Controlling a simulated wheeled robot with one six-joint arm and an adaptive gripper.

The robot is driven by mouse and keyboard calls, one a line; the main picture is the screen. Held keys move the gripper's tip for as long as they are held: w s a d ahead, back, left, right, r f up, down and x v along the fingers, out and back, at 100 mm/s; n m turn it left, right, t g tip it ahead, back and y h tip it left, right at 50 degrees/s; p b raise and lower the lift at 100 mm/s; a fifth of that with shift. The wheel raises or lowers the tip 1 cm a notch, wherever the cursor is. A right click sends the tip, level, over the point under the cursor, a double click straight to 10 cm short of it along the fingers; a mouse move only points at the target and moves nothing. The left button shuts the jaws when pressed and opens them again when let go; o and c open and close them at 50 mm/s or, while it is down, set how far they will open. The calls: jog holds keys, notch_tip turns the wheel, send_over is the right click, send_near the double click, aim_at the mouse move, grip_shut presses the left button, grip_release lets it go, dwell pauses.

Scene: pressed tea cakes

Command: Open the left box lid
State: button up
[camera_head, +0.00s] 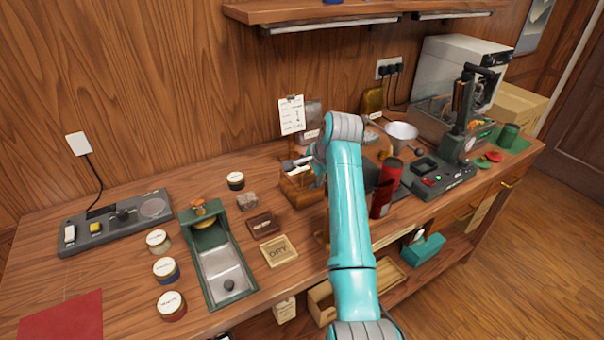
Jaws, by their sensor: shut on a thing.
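A brown wooden box (301,194) stands on the workbench in the middle of the head view, just left of my teal arm. A pale label shows near its top. My gripper (292,165) is at the top of this box, shut on what looks like its lid. The fingertips are small here, and the exact contact is hard to see. The lid's angle cannot be told clearly. My forearm and wrist hide the area right of the box, so any second box there is hidden or mostly hidden.
A dark red canister (384,190) stands close to the right of my arm. A red mat (62,318) is front left.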

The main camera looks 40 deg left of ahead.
jog(key=shift+a+r, duration=0.1)
jog(key=shift+r, duration=0.1)
jog(key=o, duration=0.3)
jog(key=shift+w+a+r, duration=0.1)
jog(key=shift+a+r, duration=0.15)
jog(key=shift+r, duration=0.25)
jog(key=shift+w+a+r, duration=0.1)
jog(key=shift+a+r, duration=0.1)
jog(key=shift+r, duration=0.35)
jog(key=shift+o, duration=1.4)
jog(key=shift+w+a+r, duration=0.25)
jog(key=shift+a+r, duration=0.35)
jog(key=shift+r, duration=0.1)
jog(key=shift+o, duration=0.6)
jog(key=shift+w+a+r, duration=0.25)
jog(key=shift+a+r, duration=0.45)
jog(key=shift+a, duration=0.1)
